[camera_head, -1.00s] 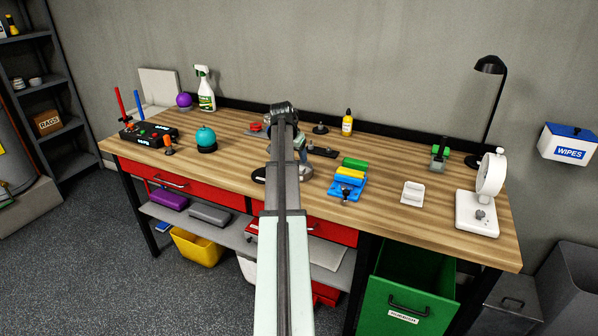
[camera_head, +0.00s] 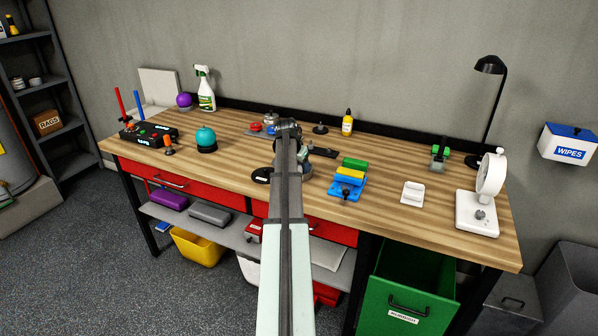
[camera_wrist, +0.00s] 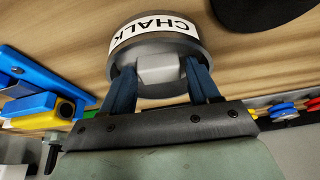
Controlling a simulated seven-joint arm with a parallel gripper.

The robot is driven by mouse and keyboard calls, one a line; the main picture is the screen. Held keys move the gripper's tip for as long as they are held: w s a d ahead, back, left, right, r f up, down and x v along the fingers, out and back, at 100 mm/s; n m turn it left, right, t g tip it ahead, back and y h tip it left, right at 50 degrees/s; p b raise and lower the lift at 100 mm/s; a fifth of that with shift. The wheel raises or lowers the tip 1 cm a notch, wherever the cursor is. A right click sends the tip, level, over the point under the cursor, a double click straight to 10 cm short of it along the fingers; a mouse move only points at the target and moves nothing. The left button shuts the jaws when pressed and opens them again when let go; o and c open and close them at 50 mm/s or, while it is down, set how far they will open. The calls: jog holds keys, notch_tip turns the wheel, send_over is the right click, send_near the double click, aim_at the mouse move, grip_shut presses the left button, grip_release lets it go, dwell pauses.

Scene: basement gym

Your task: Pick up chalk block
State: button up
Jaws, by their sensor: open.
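The chalk block (camera_wrist: 158,69) is a pale grey-white block in a round dark grey dish (camera_wrist: 143,92) labelled CHALK, seen in the wrist view. My gripper (camera_wrist: 160,72) is open, with its two blue fingers reaching over the dish on either side of the block. The fingertips are at the block's level in the picture; I cannot tell whether they touch it.
A blue stand with yellow and green blocks (camera_head: 350,175) is right of my gripper on the wooden workbench (camera_head: 400,222). A black disc (camera_head: 262,175) lies to its left. A green drawer (camera_head: 405,290) hangs open below.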

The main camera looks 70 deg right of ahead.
jog(key=shift+c, duration=0.4)
jog(key=c, duration=0.7)
jog(key=shift+r, duration=0.15)
notch_tip(320, 180, up, 10)
jog(key=shift+f, duration=0.1)
